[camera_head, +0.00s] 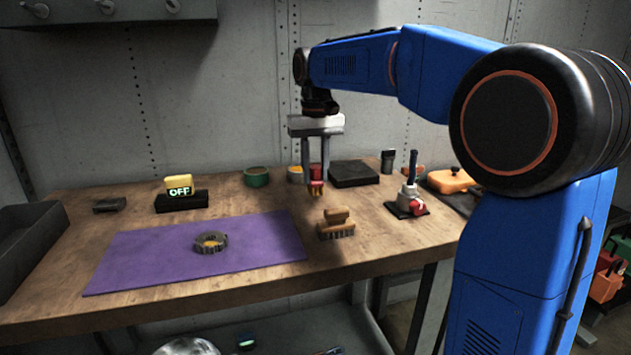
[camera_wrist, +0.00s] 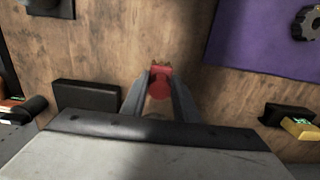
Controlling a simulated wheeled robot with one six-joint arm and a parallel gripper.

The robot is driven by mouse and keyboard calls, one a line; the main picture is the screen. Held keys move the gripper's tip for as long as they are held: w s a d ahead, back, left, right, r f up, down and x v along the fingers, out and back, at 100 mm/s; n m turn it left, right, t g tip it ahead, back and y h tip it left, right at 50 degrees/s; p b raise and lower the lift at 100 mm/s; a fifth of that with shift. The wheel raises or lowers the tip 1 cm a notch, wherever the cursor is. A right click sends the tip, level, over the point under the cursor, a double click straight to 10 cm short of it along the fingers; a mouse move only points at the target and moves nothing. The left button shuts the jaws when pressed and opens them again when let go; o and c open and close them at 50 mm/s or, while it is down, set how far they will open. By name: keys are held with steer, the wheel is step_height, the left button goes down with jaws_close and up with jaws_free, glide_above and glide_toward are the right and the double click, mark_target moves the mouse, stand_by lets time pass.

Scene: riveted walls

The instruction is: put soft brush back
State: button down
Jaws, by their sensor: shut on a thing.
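My gripper (camera_head: 315,182) is shut on a small red brush with yellow bristles (camera_head: 316,186), likely the soft brush, and holds it bristles down above the table. In the wrist view the red brush (camera_wrist: 159,86) sits between the two fingertips (camera_wrist: 160,92). A wooden brush with dark bristles (camera_head: 336,224) stands on the table in front of and below my gripper. A black flat block (camera_head: 353,174) lies to the right behind the gripper, and shows in the wrist view (camera_wrist: 87,95) at lower left. Which spot belongs to the soft brush cannot be told.
A purple mat (camera_head: 140,260) with a gear part (camera_head: 211,242) covers the left middle. A yellow "OFF" device (camera_head: 179,185) sits on a black base. Green tape (camera_head: 256,177) lies behind. A red-and-white tool with a dark handle (camera_head: 410,195) stands right. A dark tray (camera_head: 30,245) is far left.

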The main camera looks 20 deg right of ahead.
mark_target(316, 167)
steer(key=shift+f, duration=1.25)
steer(key=shift+f, duration=0.1)
steer(key=c, duration=1.4)
jaws_free()
step_height(316, 167, up, 12)
steer(key=shift+r, duration=0.1)
steer(key=shift+s, duration=0.15)
